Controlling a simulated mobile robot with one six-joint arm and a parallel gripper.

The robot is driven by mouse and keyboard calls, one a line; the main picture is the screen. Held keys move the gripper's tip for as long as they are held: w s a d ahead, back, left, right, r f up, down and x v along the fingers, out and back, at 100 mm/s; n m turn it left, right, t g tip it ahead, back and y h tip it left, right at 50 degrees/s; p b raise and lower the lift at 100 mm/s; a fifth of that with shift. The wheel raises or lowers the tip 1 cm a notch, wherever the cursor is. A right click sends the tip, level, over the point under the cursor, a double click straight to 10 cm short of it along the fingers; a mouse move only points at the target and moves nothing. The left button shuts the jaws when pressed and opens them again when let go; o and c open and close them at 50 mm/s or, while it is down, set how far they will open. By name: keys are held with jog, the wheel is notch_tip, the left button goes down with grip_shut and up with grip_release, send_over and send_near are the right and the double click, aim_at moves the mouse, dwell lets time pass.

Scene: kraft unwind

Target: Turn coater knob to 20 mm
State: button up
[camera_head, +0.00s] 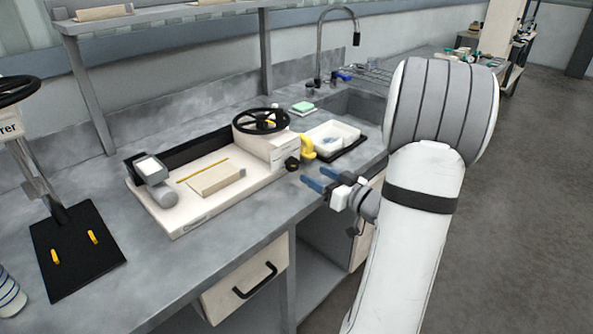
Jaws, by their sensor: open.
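The coater (186,215) is a cream bench machine on the grey counter, with a black handwheel (261,121) on its raised right block. A small black knob (292,163) sits on the front right of that block; its setting is too small to read. A yellow curved part (307,148) stands just right of the knob. My gripper (310,178), with blue fingertips, is at the counter's front edge, a little below and right of the knob. It is open, and I see nothing between its fingers.
A white tray (336,129) with a dark base lies right of the coater, before the sink and tap (320,50). A black mat (75,248) with yellow pieces lies at left, below a stand with a wheel. A drawer handle (255,280) juts out below the counter.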

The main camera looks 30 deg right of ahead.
aim_at(296, 164)
jog(key=x, duration=0.7)
jog(key=shift+w+a, duration=0.1)
jog(key=c, duration=1)
jog(key=shift+r+m+p, duration=0.15)
jog(key=shift+m+p, duration=0.55)
jog(key=shift+p, duration=0.25)
jog(key=shift+m+p, duration=0.45)
jog(key=shift+m, duration=0.35)
jog(key=o, duration=1)
